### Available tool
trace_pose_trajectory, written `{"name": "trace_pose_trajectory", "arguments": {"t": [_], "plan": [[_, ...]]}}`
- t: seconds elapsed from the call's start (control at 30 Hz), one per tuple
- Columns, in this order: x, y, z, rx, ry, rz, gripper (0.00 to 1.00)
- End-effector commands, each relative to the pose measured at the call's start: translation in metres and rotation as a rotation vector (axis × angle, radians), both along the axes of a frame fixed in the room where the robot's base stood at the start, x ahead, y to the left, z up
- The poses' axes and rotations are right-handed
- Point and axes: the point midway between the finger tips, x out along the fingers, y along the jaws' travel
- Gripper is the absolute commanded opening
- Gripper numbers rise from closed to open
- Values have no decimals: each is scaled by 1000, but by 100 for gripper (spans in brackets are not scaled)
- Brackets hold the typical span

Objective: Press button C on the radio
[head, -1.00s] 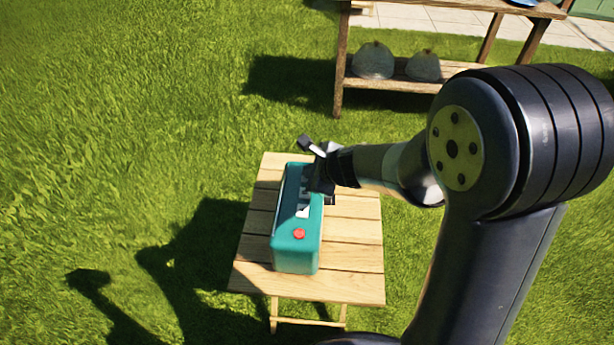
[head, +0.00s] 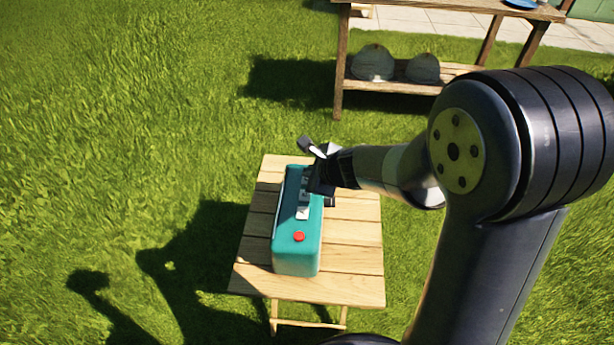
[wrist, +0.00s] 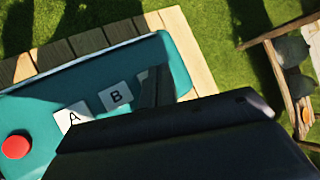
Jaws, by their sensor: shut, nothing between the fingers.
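The teal radio (head: 296,252) stands on a small slatted wooden table (head: 352,255). Its top has a red button (head: 299,237) at the near end and a row of pale lettered buttons. In the wrist view, button A (wrist: 72,116) and button B (wrist: 117,96) are readable on the radio (wrist: 48,92), and the red button (wrist: 16,147) is at lower left. My gripper (head: 309,190) is shut and empty, pointing down over the far half of the radio's top. In the wrist view its dark fingers cover the spot beyond B, so button C is mostly hidden. I cannot tell if the fingertips touch it.
A blue plate (head: 522,3) is on top. Grass surrounds the small table, and its right side is clear.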

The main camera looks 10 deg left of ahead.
Motion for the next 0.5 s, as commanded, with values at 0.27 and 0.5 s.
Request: {"name": "trace_pose_trajectory", "arguments": {"t": [0.27,0.5], "plan": [[0,0,7,1,0,1,0],[0,0,11,0,-2,1,0]]}}
